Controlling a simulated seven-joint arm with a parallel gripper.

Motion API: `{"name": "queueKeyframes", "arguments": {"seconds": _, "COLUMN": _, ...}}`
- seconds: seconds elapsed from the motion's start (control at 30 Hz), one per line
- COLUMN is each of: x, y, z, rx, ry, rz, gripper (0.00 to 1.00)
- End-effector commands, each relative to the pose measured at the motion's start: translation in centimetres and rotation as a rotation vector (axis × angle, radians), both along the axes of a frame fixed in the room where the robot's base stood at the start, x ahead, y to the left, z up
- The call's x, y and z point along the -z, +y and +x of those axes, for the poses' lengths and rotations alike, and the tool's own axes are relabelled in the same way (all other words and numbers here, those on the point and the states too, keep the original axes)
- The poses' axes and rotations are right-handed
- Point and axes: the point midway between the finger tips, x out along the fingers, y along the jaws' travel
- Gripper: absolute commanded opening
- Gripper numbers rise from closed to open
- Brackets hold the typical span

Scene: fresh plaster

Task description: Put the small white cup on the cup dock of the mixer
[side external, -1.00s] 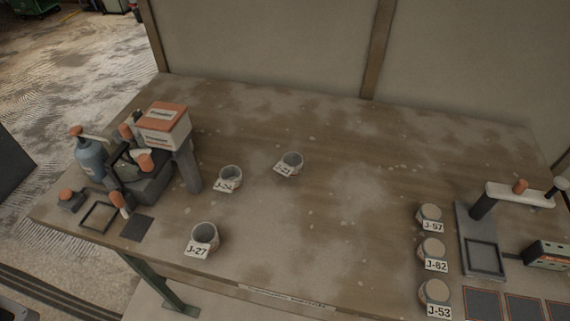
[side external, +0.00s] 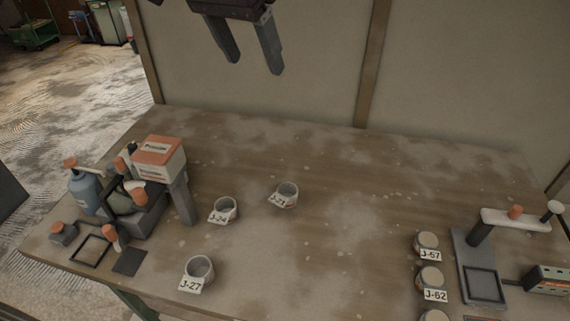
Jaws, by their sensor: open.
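Three open whitish-grey cups with tags stand upright on the table: J-27 (side external: 201,268) at the front, J-24 (side external: 227,207) behind it, and one with a hard-to-read tag (side external: 288,193) farther right. I cannot tell for sure which is the small white cup. The machine at the left, with an orange-topped white box (side external: 161,158) on a dark stand, may be the mixer; a square black frame (side external: 83,262) lies in front of it. I cannot tell which part is the cup dock. My gripper (side external: 255,66) is open and empty, high above the far table edge, fingers pointing down.
Lidded pots tagged J-57 (side external: 427,241) and J-62 (side external: 430,277) stand at the right. Beside them is a dark-based device with a white lever (side external: 516,219). A blue bottle (side external: 84,190) stands at the left. The table middle (side external: 330,240) is clear.

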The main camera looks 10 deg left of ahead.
Motion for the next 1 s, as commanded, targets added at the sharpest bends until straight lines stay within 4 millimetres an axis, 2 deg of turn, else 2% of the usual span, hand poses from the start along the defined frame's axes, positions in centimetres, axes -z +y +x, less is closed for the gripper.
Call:
{"name": "queueKeyframes", "arguments": {"seconds": 0.03, "x": 1.0, "y": -1.2, "z": 0.1, "rx": 0.019, "ry": -0.001, "rz": 0.009, "gripper": 0.67}}
{"name": "queueKeyframes", "arguments": {"seconds": 0.1, "x": 1.9, "y": -2.1, "z": 0.2, "rx": 0.033, "ry": 0.000, "rz": 0.017, "gripper": 0.67}}
{"name": "queueKeyframes", "arguments": {"seconds": 0.33, "x": 4.3, "y": -1.9, "z": 0.1, "rx": 0.030, "ry": 0.002, "rz": 0.014, "gripper": 0.67}}
{"name": "queueKeyframes", "arguments": {"seconds": 0.47, "x": 7.3, "y": -1.8, "z": 0.1, "rx": 0.028, "ry": 0.002, "rz": 0.016, "gripper": 0.67}}
{"name": "queueKeyframes", "arguments": {"seconds": 0.57, "x": 11.4, "y": -1.7, "z": 0.0, "rx": 0.028, "ry": 0.008, "rz": 0.018, "gripper": 0.67}}
{"name": "queueKeyframes", "arguments": {"seconds": 0.6, "x": 13.3, "y": -1.7, "z": 0.0, "rx": 0.028, "ry": 0.008, "rz": 0.018, "gripper": 0.67}}
{"name": "queueKeyframes", "arguments": {"seconds": 0.67, "x": 17.5, "y": -1.6, "z": -0.1, "rx": 0.027, "ry": 0.012, "rz": 0.021, "gripper": 0.67}}
{"name": "queueKeyframes", "arguments": {"seconds": 0.7, "x": 20.4, "y": -1.6, "z": -0.2, "rx": 0.027, "ry": 0.014, "rz": 0.022, "gripper": 0.67}}
{"name": "queueKeyframes", "arguments": {"seconds": 0.8, "x": 27.2, "y": -1.6, "z": -0.1, "rx": 0.026, "ry": 0.011, "rz": 0.020, "gripper": 0.67}}
{"name": "queueKeyframes", "arguments": {"seconds": 0.9, "x": 31.0, "y": -1.7, "z": 0.1, "rx": 0.028, "ry": 0.005, "rz": 0.015, "gripper": 0.67}}
{"name": "queueKeyframes", "arguments": {"seconds": 1.0, "x": 32.6, "y": -1.9, "z": 0.5, "rx": 0.028, "ry": 0.000, "rz": 0.015, "gripper": 0.67}}
